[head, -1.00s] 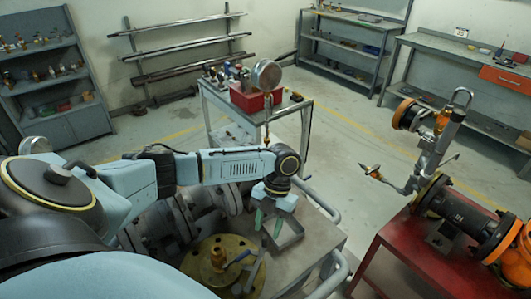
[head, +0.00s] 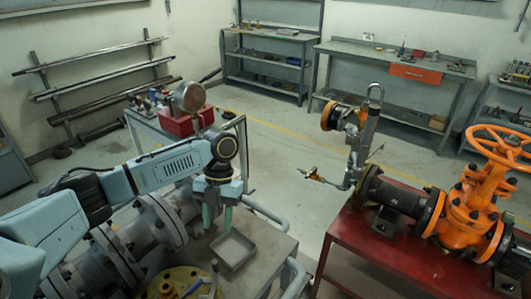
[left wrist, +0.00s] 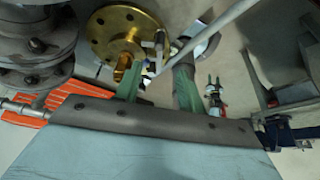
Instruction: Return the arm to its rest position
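My left arm comes in from the left in the head view, bent at the elbow. Its left gripper (head: 217,222) points down with its two green fingers apart, above the grey cart top and beside a small open metal tray (head: 240,262). The fingers also show apart in the left wrist view (left wrist: 158,88), with nothing held between them. My right gripper is in neither view. The orange gate valve (head: 478,205), with its large handwheel, stands on the red bench at the right, clear of my left arm.
Grey flanged pipework (head: 125,250) and a brass flange (head: 178,280) lie under and close to my left arm. A cart with a red box (head: 187,122) stands behind. The red bench (head: 372,258) is at the right. Open floor (head: 290,150) lies between.

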